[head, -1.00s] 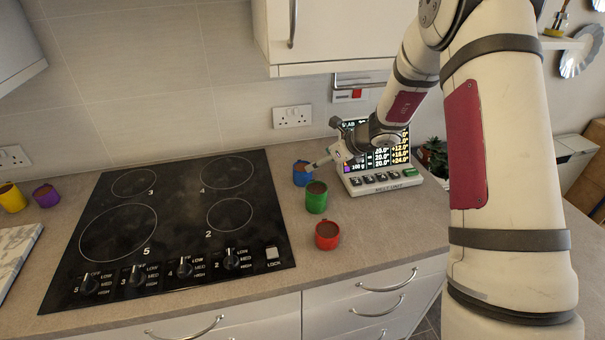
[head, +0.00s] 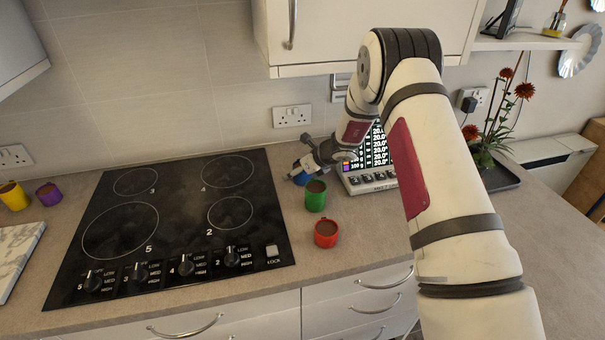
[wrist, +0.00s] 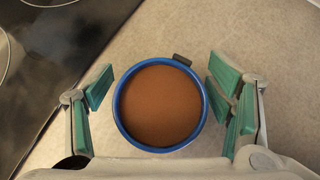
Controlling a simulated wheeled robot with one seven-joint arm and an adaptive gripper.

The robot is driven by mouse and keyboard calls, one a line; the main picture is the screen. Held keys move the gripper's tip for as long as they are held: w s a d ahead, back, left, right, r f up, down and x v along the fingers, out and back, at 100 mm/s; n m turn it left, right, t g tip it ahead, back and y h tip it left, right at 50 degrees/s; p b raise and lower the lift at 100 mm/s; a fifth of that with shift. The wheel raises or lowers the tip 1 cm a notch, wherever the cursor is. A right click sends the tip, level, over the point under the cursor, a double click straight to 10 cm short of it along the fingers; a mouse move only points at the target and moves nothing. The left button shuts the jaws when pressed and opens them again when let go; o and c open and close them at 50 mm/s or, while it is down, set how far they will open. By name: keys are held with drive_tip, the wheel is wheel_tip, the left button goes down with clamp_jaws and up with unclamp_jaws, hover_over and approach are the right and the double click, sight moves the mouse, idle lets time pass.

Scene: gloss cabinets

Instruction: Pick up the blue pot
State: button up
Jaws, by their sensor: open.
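The blue pot (wrist: 119,121) holds something brown and has a dark handle at its upper right in the wrist view. It stands on the worktop and shows only partly in the head view (head: 299,166), behind my gripper. My gripper (wrist: 160,82) is open. Its green-padded fingers are on either side of the pot, with a gap on the left and a narrower gap on the right. In the head view my gripper (head: 306,170) is down at the pot.
A green pot (head: 315,199) stands close in front, and a red pot (head: 326,237) nearer still. The black hob (head: 175,225) is to the left. A lit display unit (head: 372,180) stands right of the gripper. Yellow (head: 13,197) and purple (head: 48,194) pots stand far left.

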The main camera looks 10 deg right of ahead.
drive_tip(key=shift+w, duration=0.1)
drive_tip(key=c, duration=1.5)
drive_tip(key=shift+o, duration=0.2)
